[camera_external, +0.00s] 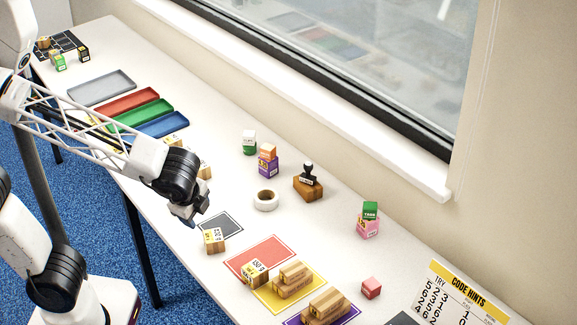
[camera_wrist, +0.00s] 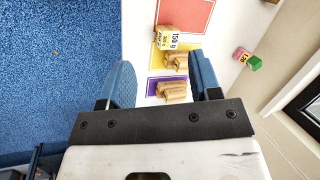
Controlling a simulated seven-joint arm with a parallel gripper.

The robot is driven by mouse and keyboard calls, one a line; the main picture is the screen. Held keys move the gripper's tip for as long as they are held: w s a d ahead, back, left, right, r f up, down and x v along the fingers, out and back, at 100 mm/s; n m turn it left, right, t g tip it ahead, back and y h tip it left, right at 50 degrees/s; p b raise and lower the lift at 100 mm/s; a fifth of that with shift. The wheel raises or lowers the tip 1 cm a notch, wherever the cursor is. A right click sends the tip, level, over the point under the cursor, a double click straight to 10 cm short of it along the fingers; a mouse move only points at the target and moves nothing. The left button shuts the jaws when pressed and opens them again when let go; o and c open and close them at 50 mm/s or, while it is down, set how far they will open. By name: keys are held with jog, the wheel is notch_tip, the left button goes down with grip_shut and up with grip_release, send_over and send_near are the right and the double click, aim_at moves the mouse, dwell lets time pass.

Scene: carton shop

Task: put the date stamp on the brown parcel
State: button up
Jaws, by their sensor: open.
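In the external view the date stamp (camera_external: 308,174), with a black knob handle and a dark base, stands upright on top of the brown parcel (camera_external: 315,192). The parcel sits on the white table near the window side, right of a roll of tape. My gripper (camera_external: 188,212) is left of them, above the table near its front edge and apart from both. In the wrist view its two blue fingers (camera_wrist: 163,82) are spread with nothing held between them. Neither stamp nor parcel shows in the wrist view.
The tape roll (camera_external: 265,200) lies between my gripper and the parcel. Small stacked boxes (camera_external: 268,161) stand behind it. Red (camera_external: 262,252), yellow and purple mats with several wooden blocks lie in front. A pink box (camera_external: 367,226) carries a green one at right. Coloured trays (camera_external: 130,104) lie left.

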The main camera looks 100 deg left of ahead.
jog(key=s+d+n+t+h, duration=0.2)
jog(key=s+d+n+h, duration=0.2)
jog(key=s+d, duration=0.7)
jog(key=shift+s, duration=0.6)
jog(key=shift+d, duration=0.1)
dwell(0.4)
